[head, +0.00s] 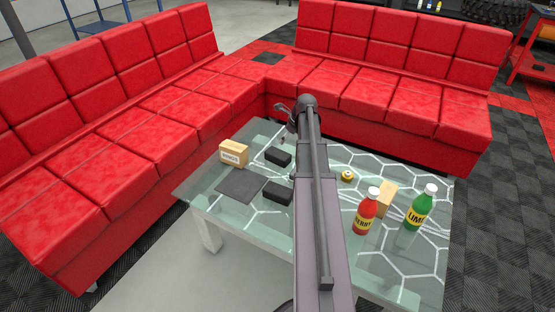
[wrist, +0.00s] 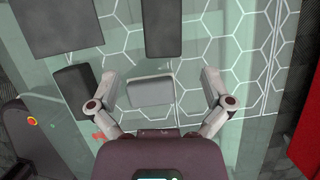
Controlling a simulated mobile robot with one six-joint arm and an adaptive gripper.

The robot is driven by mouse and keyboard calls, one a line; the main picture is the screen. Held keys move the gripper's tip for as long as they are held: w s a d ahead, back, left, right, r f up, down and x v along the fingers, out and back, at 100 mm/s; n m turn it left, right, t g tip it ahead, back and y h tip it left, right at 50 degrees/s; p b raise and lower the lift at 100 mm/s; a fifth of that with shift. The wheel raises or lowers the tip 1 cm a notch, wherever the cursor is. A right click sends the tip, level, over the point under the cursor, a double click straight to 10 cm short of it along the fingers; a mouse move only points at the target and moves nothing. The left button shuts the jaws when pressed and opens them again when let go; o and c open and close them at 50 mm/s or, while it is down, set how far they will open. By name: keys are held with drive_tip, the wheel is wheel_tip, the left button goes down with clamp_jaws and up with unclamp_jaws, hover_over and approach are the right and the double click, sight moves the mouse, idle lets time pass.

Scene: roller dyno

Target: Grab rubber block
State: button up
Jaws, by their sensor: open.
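A grey block (wrist: 150,92) lies on the glass table between the spread fingers of my gripper (wrist: 160,85) in the wrist view. It looks like the rubber block, though other dark blocks lie close by. My gripper is open and empty, with a gap on each side of the grey block; its height above the block is hard to tell. In the head view my gripper (head: 288,122) is partly hidden by my own arm. The arm seems to cover the grey block there.
Dark blocks (head: 277,192) (head: 278,157) and a flat dark mat (head: 240,186) lie close by. A tan box (head: 233,153) stands left; a yellow item (head: 347,176), red bottle (head: 367,211), tan block (head: 386,198) and green bottle (head: 419,207) stand right. Red sofas (head: 390,95) border the table.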

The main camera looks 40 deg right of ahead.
sight(278, 153)
drive_tip(key=b+x, duration=0.7)
drive_tip(key=x, duration=0.1)
drive_tip(key=shift+w+f+b, duration=0.1)
drive_tip(key=shift+f+b, duration=0.2)
drive_tip(key=shift+b, duration=0.2)
drive_tip(key=shift+a, duration=0.1)
idle(0.5)
drive_tip(key=shift+b+x, duration=2.35)
drive_tip(key=shift+x, duration=0.25)
drive_tip(key=shift+w, duration=0.15)
drive_tip(key=shift+f, duration=0.2)
drive_tip(key=c, duration=1.1)
